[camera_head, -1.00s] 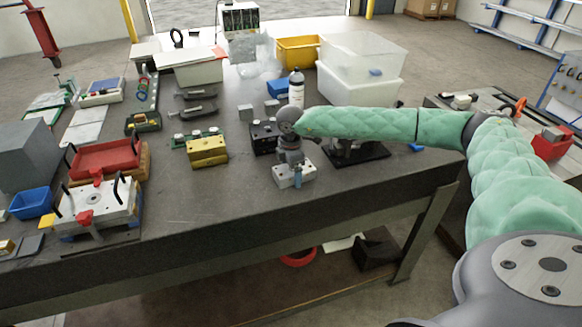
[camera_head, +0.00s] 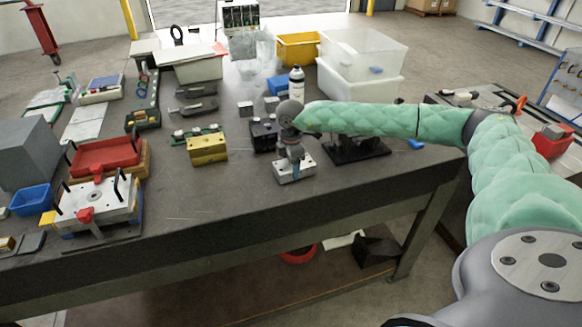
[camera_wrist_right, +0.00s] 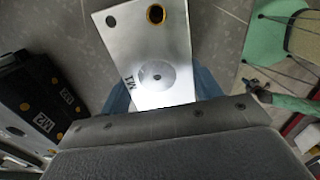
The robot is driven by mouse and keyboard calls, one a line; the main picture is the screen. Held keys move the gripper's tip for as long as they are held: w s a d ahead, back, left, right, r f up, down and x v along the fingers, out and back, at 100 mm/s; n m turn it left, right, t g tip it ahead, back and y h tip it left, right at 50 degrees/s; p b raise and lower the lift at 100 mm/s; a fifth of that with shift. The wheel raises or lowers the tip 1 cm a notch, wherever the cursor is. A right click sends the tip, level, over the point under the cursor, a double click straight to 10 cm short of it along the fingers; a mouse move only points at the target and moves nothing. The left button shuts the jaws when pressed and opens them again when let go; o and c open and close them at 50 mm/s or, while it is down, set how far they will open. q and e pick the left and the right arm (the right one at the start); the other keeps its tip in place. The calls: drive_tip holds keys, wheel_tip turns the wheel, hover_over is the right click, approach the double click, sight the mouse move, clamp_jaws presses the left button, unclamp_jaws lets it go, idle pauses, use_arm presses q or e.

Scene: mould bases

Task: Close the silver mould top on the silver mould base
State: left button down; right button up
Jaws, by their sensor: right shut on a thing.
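A silver mould block (camera_head: 306,168) is at my right gripper (camera_head: 291,160), near the front edge of the dark workbench. In the right wrist view a silver mould plate (camera_wrist_right: 150,45) marked M1, with a brass-ringed hole and a round centre recess, lies between my blue fingertips (camera_wrist_right: 162,90). The gripper is shut on this plate from above. I cannot tell in either view whether a separate silver base lies under the plate, or whether the two touch. My left gripper is in neither current view.
A black mould (camera_head: 262,138) marked M2 in the wrist view (camera_wrist_right: 38,105) stands close at left. A yellow mould (camera_head: 207,150) is farther left. A black plate (camera_head: 358,152) lies at right, and a white bottle (camera_head: 296,86) behind. Bare bench lies in front of the yellow mould.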

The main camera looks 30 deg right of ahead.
drive_tip(key=shift+r, duration=0.65)
drive_tip(key=shift+r, duration=0.35)
drive_tip(key=shift+r, duration=0.15)
